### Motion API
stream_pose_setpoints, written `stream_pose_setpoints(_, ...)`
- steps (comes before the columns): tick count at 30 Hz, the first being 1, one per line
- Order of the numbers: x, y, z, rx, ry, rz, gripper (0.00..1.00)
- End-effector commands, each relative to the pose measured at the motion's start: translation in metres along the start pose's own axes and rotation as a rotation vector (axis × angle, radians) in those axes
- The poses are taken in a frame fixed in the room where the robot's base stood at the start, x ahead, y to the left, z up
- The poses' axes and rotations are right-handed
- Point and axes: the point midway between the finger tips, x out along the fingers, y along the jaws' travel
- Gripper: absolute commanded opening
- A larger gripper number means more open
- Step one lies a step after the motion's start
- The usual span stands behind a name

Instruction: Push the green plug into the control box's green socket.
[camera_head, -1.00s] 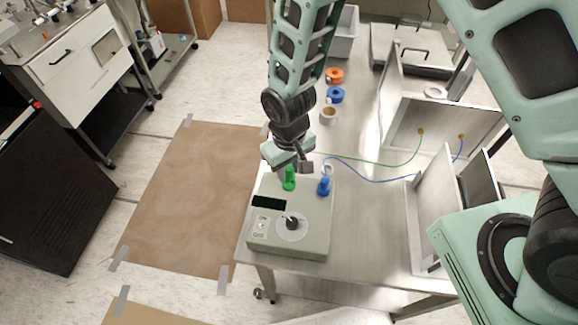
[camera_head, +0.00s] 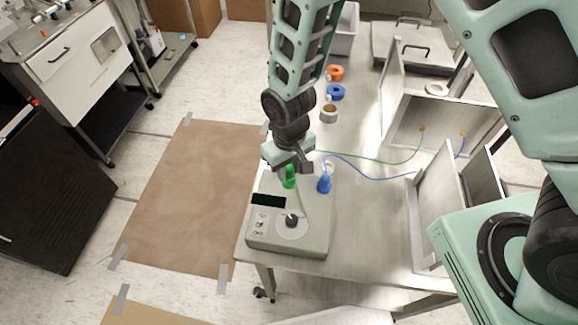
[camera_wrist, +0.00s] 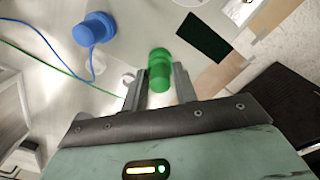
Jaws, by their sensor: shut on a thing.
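The grey control box (camera_head: 318,240) stands on the near left corner of the table. My gripper (camera_head: 292,166) is over its back edge, pointing down. In the wrist view its two fingers (camera_wrist: 160,86) stand on either side of the green plug (camera_wrist: 159,80) and are shut on it. A green cylinder, apparently the green socket (camera_wrist: 158,54), lines up directly beyond the plug. I cannot tell how deep the plug sits in it. In the head view green shows just below the fingers. The green cable (camera_wrist: 40,55) runs off to the left.
A blue plug or socket (camera_head: 325,183) stands on the box right beside my gripper, with a blue cable (camera_head: 385,173) trailing right. The box has a dark display (camera_head: 268,200) and a knob (camera_head: 292,221). Open grey panels (camera_head: 435,215) stand to the right. Tape rolls (camera_head: 336,92) lie behind.

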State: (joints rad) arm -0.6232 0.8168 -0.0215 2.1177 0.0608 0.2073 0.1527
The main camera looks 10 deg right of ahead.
Motion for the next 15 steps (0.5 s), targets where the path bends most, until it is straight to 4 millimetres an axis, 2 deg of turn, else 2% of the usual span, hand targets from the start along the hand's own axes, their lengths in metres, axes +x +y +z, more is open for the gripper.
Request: stream_pose_setpoints(15, 0.0038, 0.0000, 0.0000, 0.000, 0.000, 0.000, 0.06)
